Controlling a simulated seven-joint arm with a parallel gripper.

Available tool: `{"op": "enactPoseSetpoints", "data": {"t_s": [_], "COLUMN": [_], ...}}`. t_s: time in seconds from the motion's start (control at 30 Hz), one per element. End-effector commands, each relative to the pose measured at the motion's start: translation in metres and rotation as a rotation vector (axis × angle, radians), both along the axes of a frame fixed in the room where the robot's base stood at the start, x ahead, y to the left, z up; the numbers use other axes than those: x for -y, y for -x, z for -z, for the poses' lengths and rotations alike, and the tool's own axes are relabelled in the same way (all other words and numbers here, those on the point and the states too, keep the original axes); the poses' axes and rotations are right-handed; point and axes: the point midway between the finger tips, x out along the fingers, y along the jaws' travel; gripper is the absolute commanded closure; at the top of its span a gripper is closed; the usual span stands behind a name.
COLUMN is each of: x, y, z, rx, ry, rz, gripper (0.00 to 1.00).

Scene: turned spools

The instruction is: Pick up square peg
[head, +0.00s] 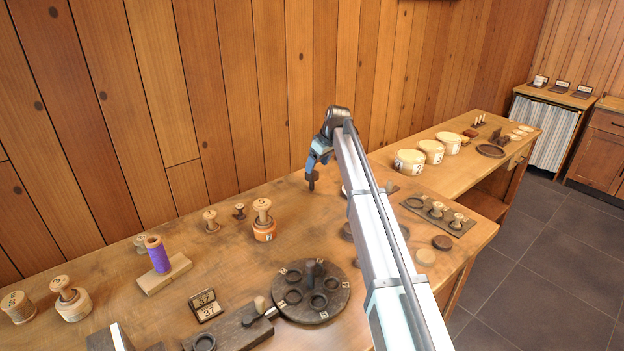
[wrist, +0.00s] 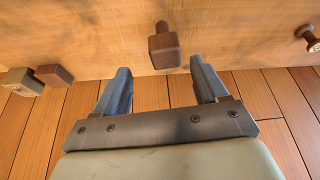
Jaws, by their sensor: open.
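The square peg (wrist: 165,52) is dark brown, with a square block and a narrower round end. In the wrist view it is just ahead of and between the fingertips, and no finger visibly touches it. My gripper (wrist: 159,68) is open, with its two blue fingers spread apart and nothing between them. In the head view my gripper (head: 316,162) is near the wall at the back of the bench, directly above the dark peg (head: 311,178). I cannot tell the exact gap between fingertips and peg.
The wooden bench (head: 215,260) runs along a plank wall (head: 240,90). A round dark holder (head: 338,303) lies in front. In the wrist view, a brown block (wrist: 54,75) is at left.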

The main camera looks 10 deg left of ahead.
Motion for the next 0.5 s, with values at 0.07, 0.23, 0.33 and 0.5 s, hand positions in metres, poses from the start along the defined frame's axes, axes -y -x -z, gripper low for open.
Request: {"op": "enactPoseSetpoints", "data": {"t_s": [0.07,0.23,0.33,0.5], "x": [-0.003,-0.006,-0.008,-0.014], "y": [-0.002,-0.004,-0.003,-0.002], "z": [0.010,0.018,0.023,0.043], "rx": [-0.001,0.000,0.000,-0.001], "ry": [0.000,0.000,0.000,0.000], "rz": [0.000,0.000,0.000,0.000], "gripper": [0.28,0.28,0.28,0.28]}}
